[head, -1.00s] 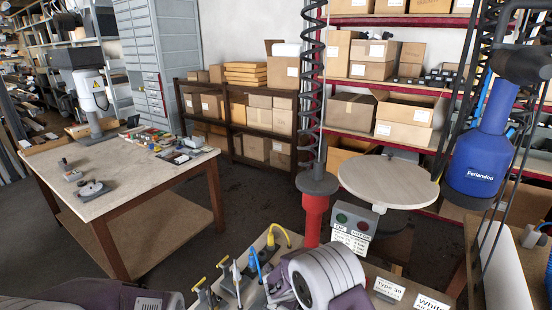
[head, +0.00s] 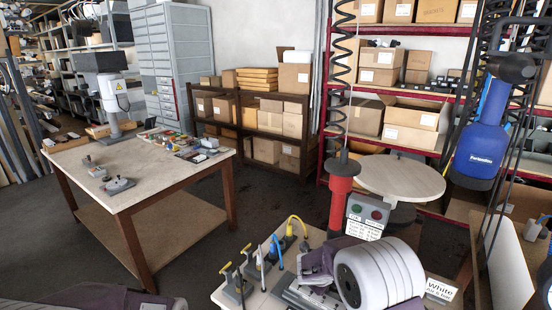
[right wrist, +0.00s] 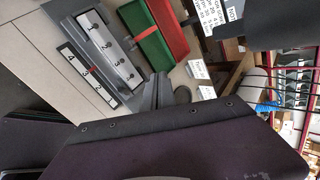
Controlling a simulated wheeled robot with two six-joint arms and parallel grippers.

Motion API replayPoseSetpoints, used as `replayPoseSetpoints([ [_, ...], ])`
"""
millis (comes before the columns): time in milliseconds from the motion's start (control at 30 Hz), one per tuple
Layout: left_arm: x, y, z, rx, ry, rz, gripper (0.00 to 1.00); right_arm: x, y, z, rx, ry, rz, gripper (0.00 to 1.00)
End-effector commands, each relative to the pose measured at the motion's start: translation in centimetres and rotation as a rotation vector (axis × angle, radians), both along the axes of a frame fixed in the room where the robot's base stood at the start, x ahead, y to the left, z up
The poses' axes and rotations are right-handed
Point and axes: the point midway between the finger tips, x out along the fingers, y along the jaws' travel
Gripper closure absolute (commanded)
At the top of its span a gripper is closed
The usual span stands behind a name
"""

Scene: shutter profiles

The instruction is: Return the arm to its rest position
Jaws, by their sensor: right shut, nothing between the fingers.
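My right arm (head: 385,272), white-ribbed with purple parts, is over the front workbench (head: 235,297) in the head view. Its gripper tips are not clear there. In the right wrist view my right gripper (right wrist: 160,90) shows as grey fingers, shut and empty, beyond the dark purple housing. Below it are a panel with numbered strips (right wrist: 100,62) and a green and red tray (right wrist: 152,35), apart from the fingers as far as I can tell. Part of my left arm (head: 90,296) shows at the bottom left of the head view; its gripper is out of frame.
Several clamp-like tools (head: 262,262) with yellow and blue handles stand on the workbench. A red post (head: 341,192) and button box (head: 367,215) stand behind my right arm. A round table (head: 400,178) and blue Ferlandou device (head: 482,145) are beyond. Dark floor lies open at left centre.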

Motion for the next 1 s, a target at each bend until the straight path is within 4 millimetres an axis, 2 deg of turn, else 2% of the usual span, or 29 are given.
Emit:
replayPoseSetpoints([
  [33,0.0,0.0,-0.1,0.0,0.0,0.0,0.64,-1.0,-1.5,1.0,0.044,-0.016,-0.079,1.0],
  [167,0.0,0.0,-0.3,0.0,0.0,0.0,0.64,-5.4,-4.7,2.6,0.252,-0.09,-0.427,1.0],
  [267,0.0,0.0,-0.4,0.0,0.0,0.0,0.64,-10.2,-6.1,2.9,0.487,-0.188,-0.841,1.0],
  [300,0.0,0.0,-0.5,0.0,0.0,0.0,0.64,-12.1,-6.4,2.9,0.583,-0.234,-1.027,1.0],
  [367,0.0,0.0,-0.5,0.0,0.0,0.0,0.64,-15.1,-6.3,2.7,0.73,-0.312,-1.339,1.0],
  [467,0.0,0.0,-0.6,0.0,0.0,0.0,0.64,-19.8,-5.0,1.9,0.95,-0.464,-1.933,1.0],
  [500,0.0,0.0,-0.6,0.0,0.0,0.0,0.64,-21.5,-4.2,1.5,1.011,-0.529,-2.183,1.0],
  [600,0.0,0.0,-0.6,0.0,0.0,0.0,0.64,-24.6,-1.9,0.3,1.058,-0.697,-2.761,1.0],
  [633,0.0,0.0,-0.6,0.0,0.0,0.0,0.64,-25.3,-1.4,-0.1,-1.014,0.731,2.838,1.0],
  [700,0.0,0.0,-0.6,0.0,0.0,0.0,0.64,-26.1,-0.5,-0.5,-0.811,0.716,2.604,1.0],
  [800,0.0,0.0,-0.6,0.0,0.0,0.0,0.64,-26.0,0.0,-0.5,-0.663,0.708,2.379,1.0],
  [900,0.0,0.0,-0.6,0.0,0.0,0.0,0.64,-25.9,0.0,-0.5,-0.606,0.715,2.284,1.0],
  [1000,0.0,0.0,-0.6,0.0,0.0,0.0,0.64,-25.9,0.0,-0.5,-0.591,0.716,2.26,1.0],
])
